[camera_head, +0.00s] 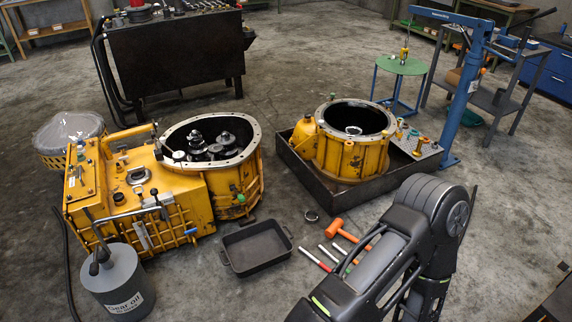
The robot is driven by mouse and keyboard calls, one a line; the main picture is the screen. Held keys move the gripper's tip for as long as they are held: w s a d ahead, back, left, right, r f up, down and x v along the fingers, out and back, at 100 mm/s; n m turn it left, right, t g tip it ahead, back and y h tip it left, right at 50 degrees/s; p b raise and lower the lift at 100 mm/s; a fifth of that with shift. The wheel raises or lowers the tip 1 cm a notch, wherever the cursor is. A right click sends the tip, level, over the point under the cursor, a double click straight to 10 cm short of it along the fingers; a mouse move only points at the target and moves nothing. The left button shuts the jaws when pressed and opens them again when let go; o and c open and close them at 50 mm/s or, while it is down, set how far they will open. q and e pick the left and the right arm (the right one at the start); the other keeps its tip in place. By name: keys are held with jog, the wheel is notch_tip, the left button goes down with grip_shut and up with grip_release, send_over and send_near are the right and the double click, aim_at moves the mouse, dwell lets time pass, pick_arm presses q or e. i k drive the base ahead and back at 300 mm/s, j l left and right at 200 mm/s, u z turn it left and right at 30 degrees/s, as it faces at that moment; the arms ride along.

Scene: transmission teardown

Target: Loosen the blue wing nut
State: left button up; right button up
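The yellow transmission housing (180,205) stands on the floor at the left, with its round open end showing dark gears. A small blue part (190,231), which looks like the blue wing nut, sits low on its front side. It is too small to make out its wings or how tight it is. A green knob (239,198) is on the round part to its right. One of my arms is at the lower right, but its gripper is outside the view. My other gripper is not in view either.
A black tray (253,262) lies on the floor before the housing. A grey gear oil can (118,285) stands lower left. An orange mallet (345,234) and several tools lie near my arm. A second yellow housing (340,150) sits in a dark tray.

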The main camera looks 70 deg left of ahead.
aim_at(122, 148)
jog(key=u, duration=3.1)
